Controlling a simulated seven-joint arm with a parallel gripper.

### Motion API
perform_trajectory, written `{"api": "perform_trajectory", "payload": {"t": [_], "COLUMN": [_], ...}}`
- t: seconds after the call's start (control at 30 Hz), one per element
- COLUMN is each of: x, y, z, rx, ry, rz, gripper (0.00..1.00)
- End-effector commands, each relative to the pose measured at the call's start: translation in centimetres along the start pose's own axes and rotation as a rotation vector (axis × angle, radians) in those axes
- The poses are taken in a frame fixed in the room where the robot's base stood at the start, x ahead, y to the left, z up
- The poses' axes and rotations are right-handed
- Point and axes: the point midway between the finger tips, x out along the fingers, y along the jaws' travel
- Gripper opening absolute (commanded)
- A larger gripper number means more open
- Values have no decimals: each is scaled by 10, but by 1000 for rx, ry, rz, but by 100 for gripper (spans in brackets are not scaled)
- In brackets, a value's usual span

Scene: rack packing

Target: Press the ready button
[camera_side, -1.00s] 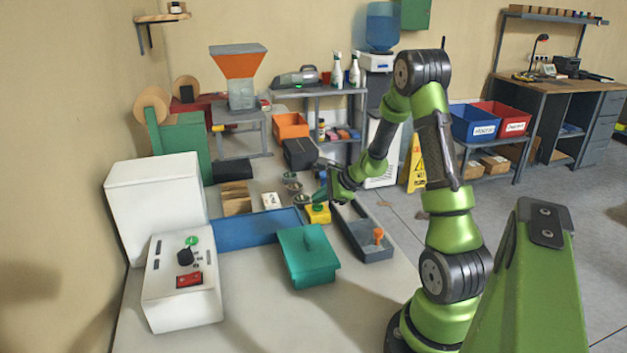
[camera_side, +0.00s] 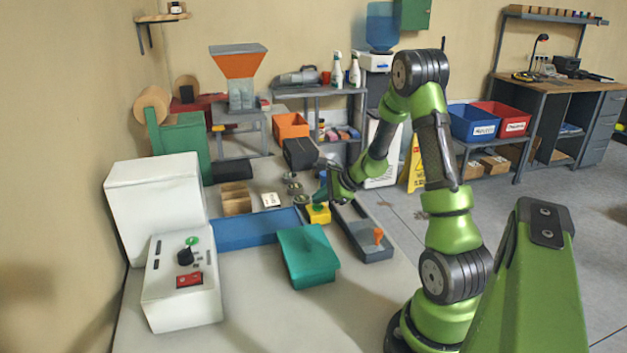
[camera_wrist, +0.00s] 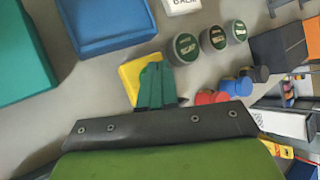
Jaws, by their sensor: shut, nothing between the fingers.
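In the wrist view, the green fingers (camera_wrist: 156,84) are together, empty, and cover most of the box. The button top is largely hidden by the fingers, so I cannot tell whether they touch it or whether it is pressed.
Several round tins (camera_wrist: 185,47) stand close beside the yellow box. A blue tray (camera_side: 240,232), a teal lidded box (camera_side: 307,258) and a grey tray (camera_side: 372,253) surround it. A white machine (camera_side: 180,285) with knobs stands at front left. Red and blue pieces (camera_wrist: 228,90) lie near the fingers.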

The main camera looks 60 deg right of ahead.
Motion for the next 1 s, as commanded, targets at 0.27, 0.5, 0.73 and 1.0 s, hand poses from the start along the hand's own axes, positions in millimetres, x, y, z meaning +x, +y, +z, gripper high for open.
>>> {"api": "perform_trajectory", "payload": {"t": [0.27, 0.5, 0.73, 1.0], "x": [-1, -16, -32, -42], "y": [-1, -13, -24, -31], "z": [1, 13, 24, 31], "rx": [-1, -4, -3, 0], "ry": [-1, -2, -2, -1], "rz": [-1, -3, -2, -1], "gripper": [0, 0, 0, 0]}}
